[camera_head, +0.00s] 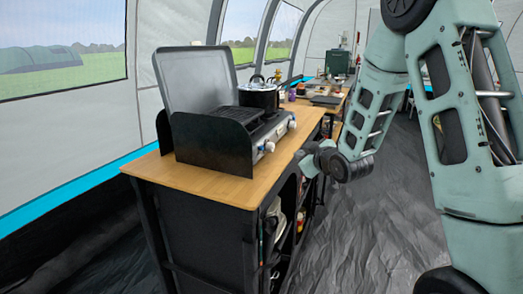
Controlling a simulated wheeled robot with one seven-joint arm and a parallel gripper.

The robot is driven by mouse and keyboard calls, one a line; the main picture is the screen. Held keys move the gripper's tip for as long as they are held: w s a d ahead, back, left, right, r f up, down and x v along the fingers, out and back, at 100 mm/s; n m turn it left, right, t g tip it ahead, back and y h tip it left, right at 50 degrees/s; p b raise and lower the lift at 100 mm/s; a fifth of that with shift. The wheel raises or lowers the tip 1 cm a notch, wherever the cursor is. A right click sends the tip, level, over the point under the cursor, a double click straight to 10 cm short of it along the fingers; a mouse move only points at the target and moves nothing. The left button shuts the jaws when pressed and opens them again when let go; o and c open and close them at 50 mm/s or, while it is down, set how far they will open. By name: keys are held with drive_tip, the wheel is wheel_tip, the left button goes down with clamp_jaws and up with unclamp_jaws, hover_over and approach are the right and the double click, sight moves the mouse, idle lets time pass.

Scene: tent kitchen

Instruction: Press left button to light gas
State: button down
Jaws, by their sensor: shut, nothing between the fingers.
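The camping gas stove (273,133) stands on the wooden tabletop with its grey lid raised. White and grey controls are on its front face: a left one (265,147) near the black side panel and a right one (292,124). Which of these is the button is too small to tell. My gripper (303,160) is by the front edge of the table, to the right of and apart from the left control. It is small and dark in this view and looks shut and empty.
A dark pot (258,97) sits on the far burner. The black side panel (212,143) stands at the near end of the stove. A second table with clutter is further back (325,99). The dark floor (350,240) in front of the table is clear.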

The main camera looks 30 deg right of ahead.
sight(261, 148)
drive_tip(key=w+a, duration=0.1)
drive_tip(key=w, duration=0.1)
drive_tip(key=w+a, duration=0.3)
drive_tip(key=w, duration=0.1)
drive_tip(key=shift+a, duration=0.35)
drive_tip(key=shift+w+a, duration=0.3)
drive_tip(key=shift+w, duration=0.1)
idle(1.6)
drive_tip(key=shift+w+a, duration=0.25)
drive_tip(key=shift+w, duration=0.05)
drive_tip(key=shift+w+a, duration=0.25)
drive_tip(key=shift+w, duration=0.1)
idle(0.9)
drive_tip(key=shift+s, duration=0.1)
drive_tip(key=shift+s+d+b, duration=0.3)
drive_tip(key=shift+s+d, duration=0.15)
drive_tip(key=shift+s, duration=0.15)
drive_tip(key=shift+d, duration=0.1)
